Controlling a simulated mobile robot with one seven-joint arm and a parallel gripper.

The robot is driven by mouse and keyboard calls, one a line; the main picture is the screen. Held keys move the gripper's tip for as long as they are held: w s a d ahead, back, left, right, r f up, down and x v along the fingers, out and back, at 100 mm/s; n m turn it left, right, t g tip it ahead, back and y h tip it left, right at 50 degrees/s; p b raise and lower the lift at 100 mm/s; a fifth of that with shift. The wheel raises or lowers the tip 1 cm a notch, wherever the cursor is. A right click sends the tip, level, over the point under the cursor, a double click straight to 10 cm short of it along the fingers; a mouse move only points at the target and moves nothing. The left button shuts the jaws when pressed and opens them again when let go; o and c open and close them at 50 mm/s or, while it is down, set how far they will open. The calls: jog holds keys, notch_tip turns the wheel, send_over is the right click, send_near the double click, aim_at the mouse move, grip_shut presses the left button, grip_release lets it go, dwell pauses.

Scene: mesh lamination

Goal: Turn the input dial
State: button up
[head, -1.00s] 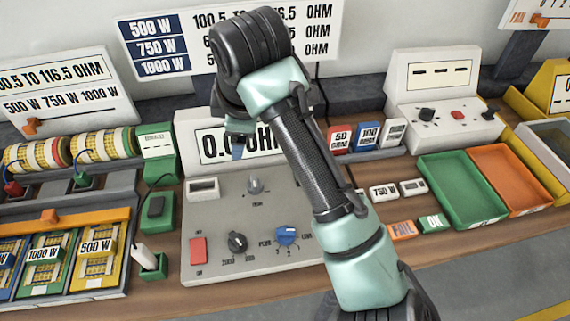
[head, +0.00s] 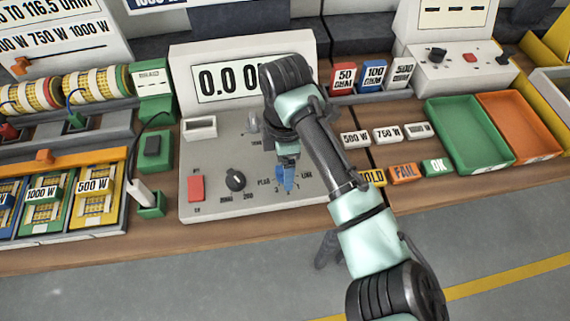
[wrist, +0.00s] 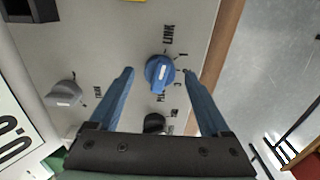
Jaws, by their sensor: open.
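The input dial is a blue knob (head: 284,182) on the front right of the grey meter panel (head: 215,150), between printed labels that read like PLUG and LINK. It also shows in the wrist view as a blue knob (wrist: 160,74) with a pale mark on top. My gripper (head: 287,160) is over the dial, pointing down. In the wrist view its two blue fingers (wrist: 159,71) are apart, with the dial between their tips and a gap showing on each side. The head view partly hides the dial behind the fingers. The meter display (head: 222,82) reads zeros, its right part covered by my arm.
A black knob (head: 236,180) and a red switch (head: 195,188) sit left of the dial, and a grey knob (head: 252,122) sits behind. Small label blocks (head: 387,135) and the green tray (head: 465,145) stand to the right.

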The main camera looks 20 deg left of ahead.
jog(key=shift+f, duration=0.65)
grip_shut()
